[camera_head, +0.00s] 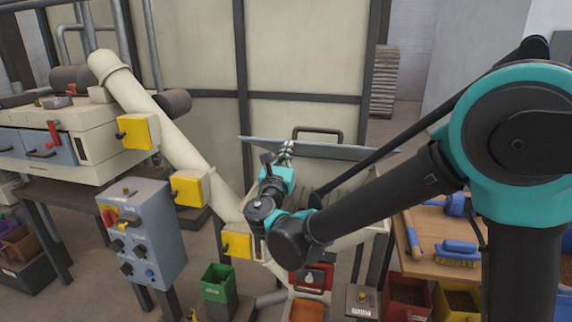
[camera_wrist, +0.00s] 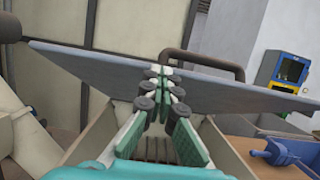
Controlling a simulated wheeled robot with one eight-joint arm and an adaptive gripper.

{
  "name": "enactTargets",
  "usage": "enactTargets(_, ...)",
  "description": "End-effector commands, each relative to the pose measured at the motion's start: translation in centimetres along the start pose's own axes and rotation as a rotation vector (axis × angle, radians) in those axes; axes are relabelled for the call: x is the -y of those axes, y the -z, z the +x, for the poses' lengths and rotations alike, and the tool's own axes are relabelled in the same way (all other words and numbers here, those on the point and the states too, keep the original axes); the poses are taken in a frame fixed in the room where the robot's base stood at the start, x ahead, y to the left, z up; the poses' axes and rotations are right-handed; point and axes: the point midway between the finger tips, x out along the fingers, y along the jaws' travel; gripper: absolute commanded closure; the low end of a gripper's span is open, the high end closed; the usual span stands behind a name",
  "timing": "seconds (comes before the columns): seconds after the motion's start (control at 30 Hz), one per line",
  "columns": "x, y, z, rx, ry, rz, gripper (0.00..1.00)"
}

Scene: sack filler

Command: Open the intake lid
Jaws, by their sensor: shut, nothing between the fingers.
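The intake lid (camera_head: 345,151) is a flat grey-blue panel on the cream intake box (camera_head: 372,228). It stands raised, and its near face spans the wrist view (camera_wrist: 90,82). A dark bar handle (camera_head: 318,131) rises above its upper edge; it also shows in the wrist view (camera_wrist: 203,62). My gripper (camera_head: 287,148) is in front of the lid, fingers pointing at it. In the wrist view my gripper (camera_wrist: 160,73) is shut and empty, its tips at the panel's face; I cannot tell whether they touch. Slats show inside the box below, partly hidden by my fingers.
A cream pipe (camera_head: 160,118) with yellow boxes slopes down to the left of the intake. A blue-grey control box (camera_head: 143,230) stands at the left. A wooden bench (camera_head: 432,252) with a blue brush (camera_head: 457,248) is at the right. A panelled wall (camera_head: 300,50) is behind.

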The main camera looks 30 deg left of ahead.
Motion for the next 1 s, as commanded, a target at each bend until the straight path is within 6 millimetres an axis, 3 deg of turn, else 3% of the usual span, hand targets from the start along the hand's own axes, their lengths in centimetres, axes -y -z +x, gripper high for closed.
enactTargets(0.57,0.1,-9.0,10.3,-0.27,0.003,0.0,1.0)
enactTargets(1.0,0.1,-14.2,20.7,-0.502,0.004,0.001,1.0)
